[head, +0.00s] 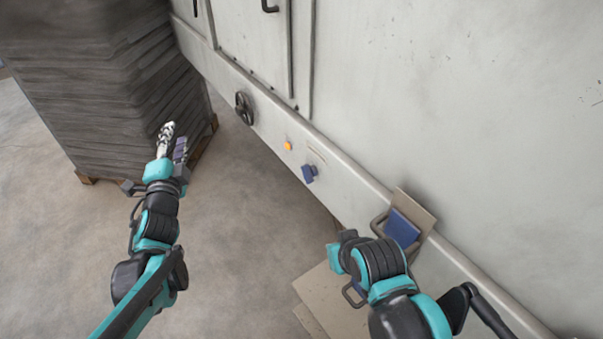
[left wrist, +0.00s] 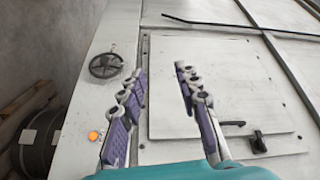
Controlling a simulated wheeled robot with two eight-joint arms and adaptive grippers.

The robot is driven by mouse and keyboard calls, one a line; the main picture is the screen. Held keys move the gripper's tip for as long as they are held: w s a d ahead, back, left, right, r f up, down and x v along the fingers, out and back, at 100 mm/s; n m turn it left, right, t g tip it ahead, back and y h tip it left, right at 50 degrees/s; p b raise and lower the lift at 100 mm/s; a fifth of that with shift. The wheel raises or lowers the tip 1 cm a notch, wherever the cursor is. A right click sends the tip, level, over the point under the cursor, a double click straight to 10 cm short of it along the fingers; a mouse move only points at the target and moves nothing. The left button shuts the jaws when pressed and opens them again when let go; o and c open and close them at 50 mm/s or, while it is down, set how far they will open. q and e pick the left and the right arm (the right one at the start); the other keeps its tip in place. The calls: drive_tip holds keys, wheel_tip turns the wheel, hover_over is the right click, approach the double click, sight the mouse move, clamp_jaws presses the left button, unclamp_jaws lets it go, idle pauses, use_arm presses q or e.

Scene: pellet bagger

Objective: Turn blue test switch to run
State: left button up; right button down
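The blue test switch (head: 309,173) is a small blue knob on the ledge along the machine's lower edge in the head view. Which position it is turned to is too small to tell. My left gripper (head: 172,138) is off to its left, over the floor near the dark stack, well apart from the switch. In the left wrist view its purple-padded fingers (left wrist: 158,76) are spread with nothing between them, and the switch does not show there. My right arm's wrist (head: 345,255) is below and right of the switch; its fingers are hidden.
An orange button (head: 287,146) sits beside the switch, with a black handwheel (head: 244,108) farther left. A dark stack (head: 110,80) stands on a pallet at the left. A brown board with a blue panel (head: 402,229) is by my right arm. Bare floor lies between the arms.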

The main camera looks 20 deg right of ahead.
use_arm(q)
drive_tip(key=w+d+m+h, duration=0.3)
drive_tip(key=d+m+h, duration=0.2)
drive_tip(key=d+m, duration=0.2)
drive_tip(key=m+g+h+p, duration=0.1)
drive_tip(key=m+g+h, duration=1)
drive_tip(key=m, duration=1)
approach(309, 173)
drive_tip(key=w+g+y, duration=0.1)
drive_tip(key=r+b+x, duration=0.1)
drive_tip(key=x, duration=0.6)
drive_tip(key=shift+d, duration=0.2)
drive_tip(key=shift+w, duration=0.1)
clamp_jaws()
